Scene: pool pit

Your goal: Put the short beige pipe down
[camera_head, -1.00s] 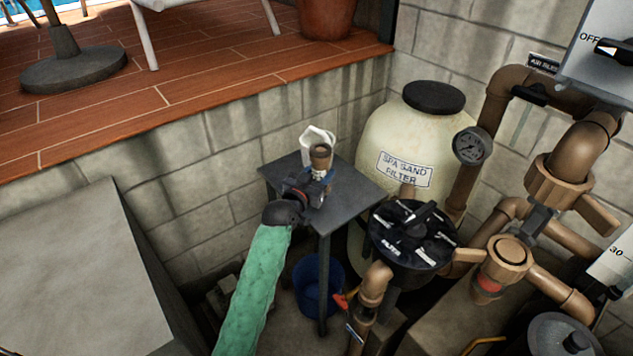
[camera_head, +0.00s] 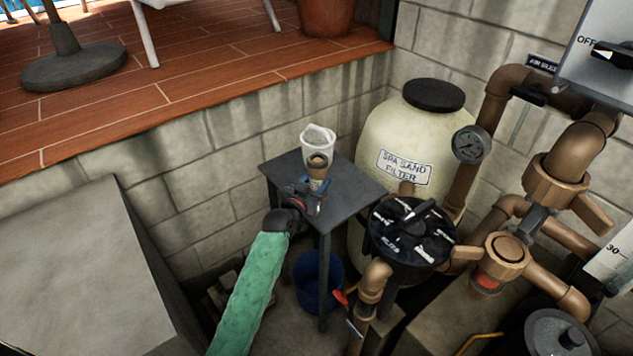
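The short beige pipe (camera_head: 317,163) is upright over the small dark table (camera_head: 352,191), in front of a white bucket-like container. Its lower part is partly covered by my gripper, and I cannot tell for sure whether its foot touches the tabletop. My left gripper (camera_head: 314,187), with blue finger parts, is at the pipe's lower part, with a finger to each side of it. Whether the fingers press on the pipe is too small to tell. My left arm, in a green sleeve, comes up from below. My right gripper is not in view.
The white container (camera_head: 318,137) stands on the table close behind the pipe. The cream sand filter (camera_head: 412,130) and brown pipework are to the right. A blue bucket (camera_head: 312,285) is below the table. The table's right part is clear.

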